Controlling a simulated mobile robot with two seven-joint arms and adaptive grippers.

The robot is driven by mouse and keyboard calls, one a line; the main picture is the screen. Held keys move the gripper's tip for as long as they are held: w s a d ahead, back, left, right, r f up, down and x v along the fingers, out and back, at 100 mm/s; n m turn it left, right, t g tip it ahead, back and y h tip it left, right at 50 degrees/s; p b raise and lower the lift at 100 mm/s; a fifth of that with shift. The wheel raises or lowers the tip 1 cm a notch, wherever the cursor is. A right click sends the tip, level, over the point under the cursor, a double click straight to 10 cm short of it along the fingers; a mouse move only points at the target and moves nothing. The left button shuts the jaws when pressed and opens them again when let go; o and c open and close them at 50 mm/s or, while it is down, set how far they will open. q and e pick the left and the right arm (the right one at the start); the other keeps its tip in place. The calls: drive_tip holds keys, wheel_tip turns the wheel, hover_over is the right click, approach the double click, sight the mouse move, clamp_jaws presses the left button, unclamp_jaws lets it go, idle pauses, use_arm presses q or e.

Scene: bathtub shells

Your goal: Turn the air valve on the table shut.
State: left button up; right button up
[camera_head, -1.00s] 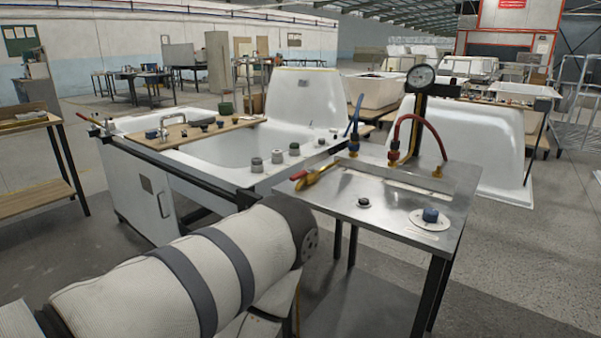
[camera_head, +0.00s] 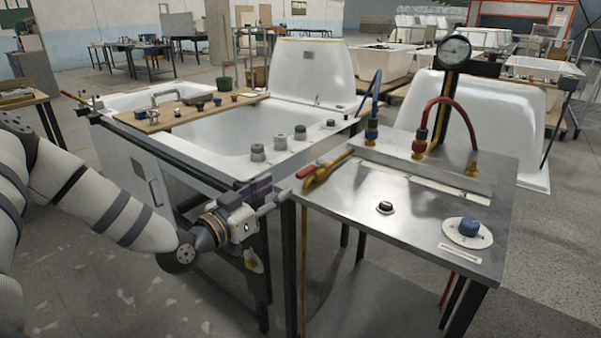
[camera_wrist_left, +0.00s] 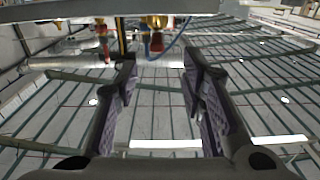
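I cannot tell for certain which of these is the air valve. My left gripper (camera_head: 268,195) is just left of the table's left edge, near the red end, with no visible contact. In the left wrist view the gripper (camera_wrist_left: 158,65) has its fingers apart with nothing between them. My right gripper is not in view.
A gauge on a post (camera_head: 454,52), a red hose (camera_head: 440,105) and a blue hose (camera_head: 376,95) stand at the table's back. A black knob (camera_head: 385,207) sits mid-table. A white bathtub (camera_head: 220,145) with a wooden board stands behind my gripper.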

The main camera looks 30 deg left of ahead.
sight(298, 179)
use_arm(q)
drive_tip(key=w, duration=0.3)
drive_tip(key=w+b, duration=0.1)
drive_tip(key=w, duration=0.2)
drive_tip(key=w+d+f+b, duration=0.1)
drive_tip(key=w, duration=0.2)
drive_tip(key=shift+w+d, duration=0.1)
drive_tip(key=shift+w+r+b, duration=0.15)
drive_tip(key=shift+w+b, duration=0.15)
drive_tip(key=shift+w, duration=0.2)
drive_tip(key=shift+r, duration=0.1)
clamp_jaws()
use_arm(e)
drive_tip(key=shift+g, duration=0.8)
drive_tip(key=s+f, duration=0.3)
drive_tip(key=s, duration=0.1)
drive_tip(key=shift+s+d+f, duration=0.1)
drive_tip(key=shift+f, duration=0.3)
